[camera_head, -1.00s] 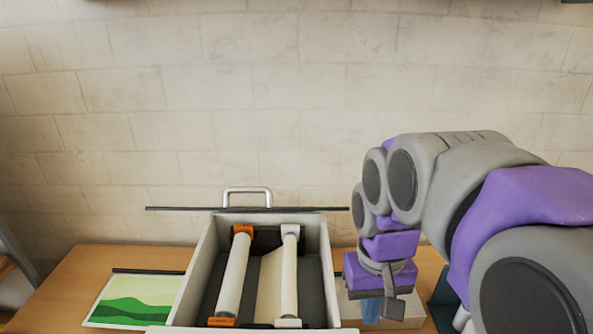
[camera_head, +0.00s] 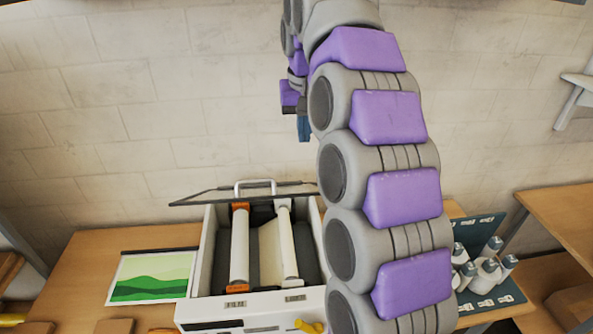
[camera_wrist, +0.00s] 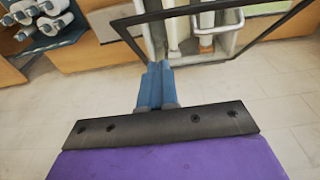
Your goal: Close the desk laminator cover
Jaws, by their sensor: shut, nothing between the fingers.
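The laminator (camera_head: 202,262) is a pale box on the desk with its top open, showing two white rollers with orange and white ends. Its cover (camera_head: 187,202) is a thin dark-framed panel, raised and seen nearly edge-on at the back of the box. A silver handle (camera_head: 238,186) shows at the cover. My gripper (camera_head: 304,128) is high above the back of the laminator, shut and empty. In the wrist view its blue fingers (camera_wrist: 155,68) overlap the dark cover frame (camera_wrist: 125,38); I cannot tell whether they touch.
A green landscape print (camera_head: 152,277) lies left of the laminator. A dark rack with several white bottles (camera_head: 487,272) stands at the right. My arm hides part of the laminator's right side. A yellow knob (camera_head: 309,326) is on its front. The space above the box is clear.

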